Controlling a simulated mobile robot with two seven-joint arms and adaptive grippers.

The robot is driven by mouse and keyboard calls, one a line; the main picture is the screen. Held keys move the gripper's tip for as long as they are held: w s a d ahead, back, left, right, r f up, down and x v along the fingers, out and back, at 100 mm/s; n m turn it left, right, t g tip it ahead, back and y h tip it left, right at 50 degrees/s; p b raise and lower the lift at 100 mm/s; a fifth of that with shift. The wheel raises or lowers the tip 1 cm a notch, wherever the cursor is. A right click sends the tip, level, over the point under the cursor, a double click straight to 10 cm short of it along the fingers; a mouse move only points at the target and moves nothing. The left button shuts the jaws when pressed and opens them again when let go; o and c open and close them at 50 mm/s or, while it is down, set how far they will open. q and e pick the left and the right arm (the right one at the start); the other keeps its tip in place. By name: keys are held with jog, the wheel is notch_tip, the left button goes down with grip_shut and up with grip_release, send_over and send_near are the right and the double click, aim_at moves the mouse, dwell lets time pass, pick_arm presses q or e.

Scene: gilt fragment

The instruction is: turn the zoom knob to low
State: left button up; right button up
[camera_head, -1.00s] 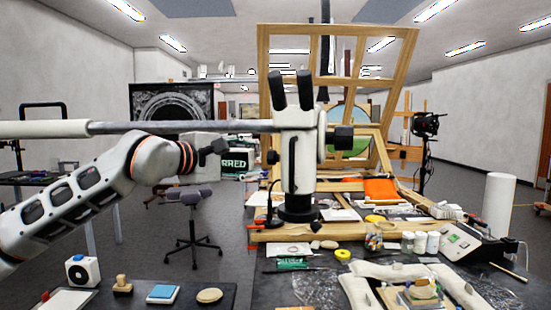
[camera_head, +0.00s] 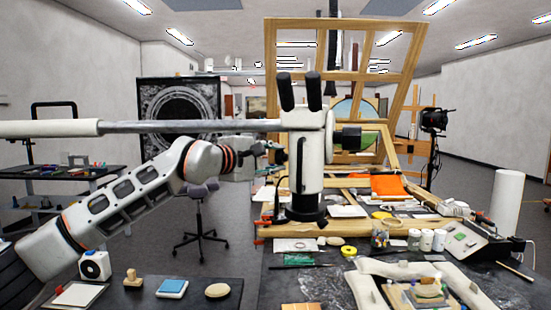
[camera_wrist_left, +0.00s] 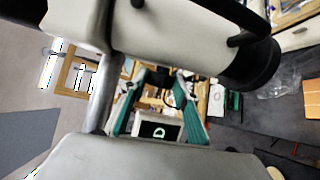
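The white microscope (camera_head: 307,172) with black eyepieces stands on a horizontal boom, upright over the bench. A small dark knob (camera_head: 282,158) shows on its left side, partly hidden by my gripper; a larger black knob (camera_head: 347,138) is on its right side. I cannot read any zoom marks. My left gripper (camera_head: 275,150) reaches the microscope's left side, beside the small knob. In the left wrist view its teal-padded fingers (camera_wrist_left: 160,84) are spread, with a dark knob-like part between or behind their tips; contact cannot be told. The white microscope body (camera_wrist_left: 180,35) fills the top there. My right gripper is not seen.
The grey boom (camera_head: 190,127) runs just above my left arm. A wooden easel frame (camera_head: 345,60) stands behind the microscope. The bench (camera_head: 290,275) holds jars (camera_head: 427,240), tools and a padded fragment. A stool (camera_head: 200,235) stands below my arm.

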pick_arm(q)
jog(key=c, duration=0.4)
jog(key=shift+r+p, duration=0.2)
jog(key=shift+p, duration=0.25)
jog(key=shift+c, duration=0.2)
jog(key=p, duration=0.1)
jog(key=g+p, duration=0.1)
jog(key=shift+r+n+g+y+p, duration=0.3)
jog(key=shift+y+p, duration=0.05)
jog(key=shift+y, duration=0.05)
jog(key=shift+w+d+n+g+y+p, duration=0.1)
jog(key=shift+n+g+y+p, duration=0.35)
jog(key=shift+g, duration=0.35)
jog(key=shift+g+y, duration=0.35)
jog(key=shift+g, duration=0.05)
jog(key=shift+w+n+g, duration=0.1)
jog(key=shift+n+g, duration=0.15)
jog(key=shift+g, duration=0.45)
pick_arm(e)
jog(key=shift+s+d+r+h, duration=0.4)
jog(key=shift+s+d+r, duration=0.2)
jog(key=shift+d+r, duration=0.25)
pick_arm(q)
jog(key=shift+y, duration=0.3)
jog(key=shift+g, duration=0.3)
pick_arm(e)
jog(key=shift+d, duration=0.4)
